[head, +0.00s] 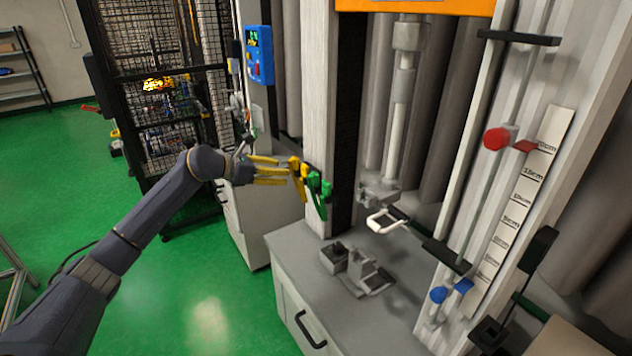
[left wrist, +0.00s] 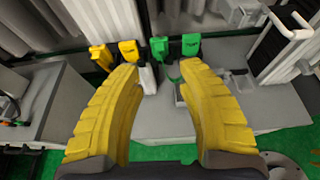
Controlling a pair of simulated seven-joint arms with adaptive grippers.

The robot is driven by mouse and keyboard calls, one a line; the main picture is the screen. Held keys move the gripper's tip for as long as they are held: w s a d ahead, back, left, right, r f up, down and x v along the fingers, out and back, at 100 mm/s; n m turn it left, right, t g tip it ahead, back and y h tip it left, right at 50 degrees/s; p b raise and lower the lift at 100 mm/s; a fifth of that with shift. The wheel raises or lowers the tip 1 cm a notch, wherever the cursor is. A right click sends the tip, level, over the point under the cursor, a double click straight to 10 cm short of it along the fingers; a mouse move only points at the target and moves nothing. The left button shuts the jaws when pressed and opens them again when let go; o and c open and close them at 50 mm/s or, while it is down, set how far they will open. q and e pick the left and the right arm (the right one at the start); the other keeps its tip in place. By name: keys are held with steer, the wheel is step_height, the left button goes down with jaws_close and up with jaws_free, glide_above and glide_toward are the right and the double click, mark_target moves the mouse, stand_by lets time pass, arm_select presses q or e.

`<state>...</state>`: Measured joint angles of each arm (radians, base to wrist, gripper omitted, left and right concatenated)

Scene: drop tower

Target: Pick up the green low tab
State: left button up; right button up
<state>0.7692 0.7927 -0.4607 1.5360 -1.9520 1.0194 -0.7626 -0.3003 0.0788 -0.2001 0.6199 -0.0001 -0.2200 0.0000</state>
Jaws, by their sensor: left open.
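Two green tabs sit side by side on the front post of the drop tower, one (head: 313,182) nearer my gripper and one (head: 326,189) further right. In the left wrist view they are the left green tab (left wrist: 160,48) and the right green tab (left wrist: 190,44). I cannot tell which is the low one; their labels are too small to read. Yellow tabs (left wrist: 101,57) hang to their left. My left gripper (head: 286,170), with yellow fingers, is open and empty. Its fingertips (left wrist: 158,72) point at the tabs, with the green ones between or just beyond them. My right gripper is not in view.
A grey cabinet (head: 283,244) with a dark handle stands under the tower, with grey fixtures (head: 355,267) on top. A white-framed handle (head: 386,220) hangs above them. A red knob (head: 496,139) and a blue knob (head: 438,294) are on the right-hand rail. A black mesh cage stands behind my arm.

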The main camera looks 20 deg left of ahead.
mark_target(313, 174)
arm_select(q)
steer(key=x, duration=1.5)
steer(key=shift+w+r, duration=0.1)
steer(key=c, duration=0.6)
